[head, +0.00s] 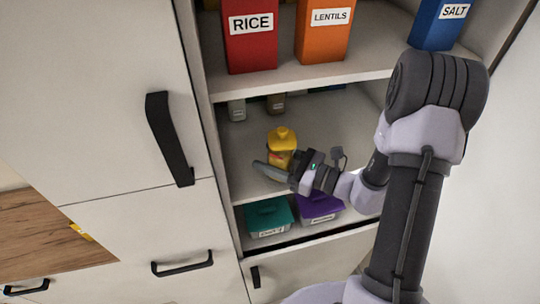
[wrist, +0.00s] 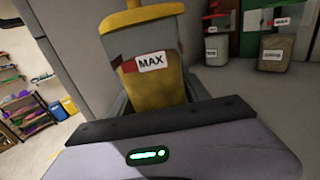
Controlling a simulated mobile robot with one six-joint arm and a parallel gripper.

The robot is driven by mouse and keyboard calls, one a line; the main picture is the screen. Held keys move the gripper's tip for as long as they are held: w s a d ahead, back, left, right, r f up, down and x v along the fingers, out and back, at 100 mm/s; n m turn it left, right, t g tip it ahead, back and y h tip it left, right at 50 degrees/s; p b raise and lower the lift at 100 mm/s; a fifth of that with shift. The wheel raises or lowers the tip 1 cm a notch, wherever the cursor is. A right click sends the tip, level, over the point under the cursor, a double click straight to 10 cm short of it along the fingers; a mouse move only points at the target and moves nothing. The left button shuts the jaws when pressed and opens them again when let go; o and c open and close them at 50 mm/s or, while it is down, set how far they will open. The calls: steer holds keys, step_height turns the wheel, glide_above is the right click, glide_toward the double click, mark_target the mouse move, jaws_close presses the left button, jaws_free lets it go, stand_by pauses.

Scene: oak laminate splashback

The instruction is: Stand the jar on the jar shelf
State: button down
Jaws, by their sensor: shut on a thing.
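The jar (head: 281,140) has a yellow lid and shows at the front of the middle shelf (head: 246,152) in the head view. In the wrist view the jar (wrist: 158,88) is close up, with yellow contents and a white "MAX" label. My gripper (head: 276,168) is shut on the jar, with a finger across its lower part. The jar looks close to upright in the head view. Its base is hidden behind my gripper, so I cannot tell whether it touches the shelf.
Small labelled jars (head: 237,110) stand at the back of this shelf. Red rice (head: 250,50), orange lentils (head: 322,45) and blue salt (head: 436,25) boxes stand above. A teal bin (head: 268,214) and a purple bin (head: 318,205) sit below. Bare shelf surrounds the jar.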

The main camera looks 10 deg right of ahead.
steer(key=shift+w+d, duration=0.2)
steer(key=shift+w, duration=0.15)
steer(key=shift+s+a, duration=0.1)
steer(key=shift+s, duration=0.15)
steer(key=shift+w+f+b, duration=0.15)
steer(key=shift+f+b, duration=0.2)
steer(key=shift+f, duration=0.05)
steer(key=shift+f, duration=0.2)
steer(key=shift+c, duration=2.2)
jaws_free()
